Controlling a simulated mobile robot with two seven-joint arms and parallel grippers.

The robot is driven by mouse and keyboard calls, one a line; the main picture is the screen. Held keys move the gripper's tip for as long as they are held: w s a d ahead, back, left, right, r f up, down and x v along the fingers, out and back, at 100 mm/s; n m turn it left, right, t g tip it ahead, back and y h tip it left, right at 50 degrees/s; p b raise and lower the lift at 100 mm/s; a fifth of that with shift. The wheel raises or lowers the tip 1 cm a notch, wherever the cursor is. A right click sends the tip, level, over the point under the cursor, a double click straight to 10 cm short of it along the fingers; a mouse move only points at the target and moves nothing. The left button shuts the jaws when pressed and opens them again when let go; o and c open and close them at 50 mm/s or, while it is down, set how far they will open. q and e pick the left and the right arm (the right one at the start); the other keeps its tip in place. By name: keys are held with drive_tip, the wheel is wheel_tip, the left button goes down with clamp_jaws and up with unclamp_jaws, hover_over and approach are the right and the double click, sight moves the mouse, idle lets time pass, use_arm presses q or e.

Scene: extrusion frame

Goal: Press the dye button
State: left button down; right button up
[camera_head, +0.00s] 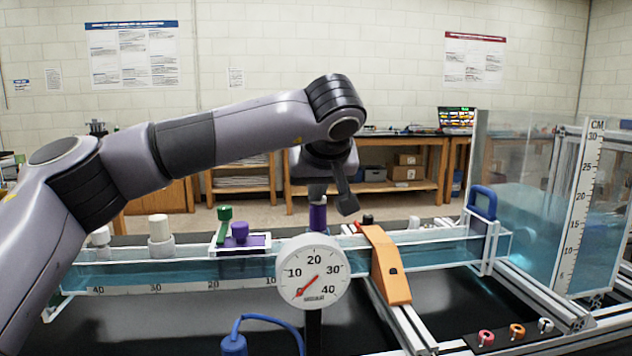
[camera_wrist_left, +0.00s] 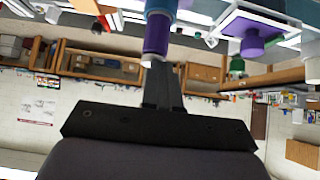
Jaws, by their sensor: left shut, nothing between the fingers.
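A purple upright cylinder (camera_head: 318,217) with a pale cap stands behind the round gauge; no label marks it as the dye button. In the left wrist view the purple cylinder (camera_wrist_left: 156,34) has its pale end close to my fingertips; I cannot tell whether they touch. My left gripper (camera_head: 347,207) is dark, shut and empty, pointing down just right of the cylinder in the head view. Its shut fingers (camera_wrist_left: 161,72) also show in the left wrist view. My right gripper is in neither view.
A water channel (camera_head: 190,267) runs across, with a purple knob (camera_head: 240,232) and green knob (camera_head: 224,214) left of the cylinder. The gauge (camera_head: 313,272) stands in front. An orange bracket (camera_head: 388,265) crosses the channel; a tall tank (camera_head: 515,190) stands right.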

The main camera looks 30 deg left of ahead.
use_arm(q)
drive_tip(key=v, duration=0.7)
drive_tip(key=shift+r, duration=0.1)
idle(0.4)
drive_tip(key=shift+s+d, duration=0.1)
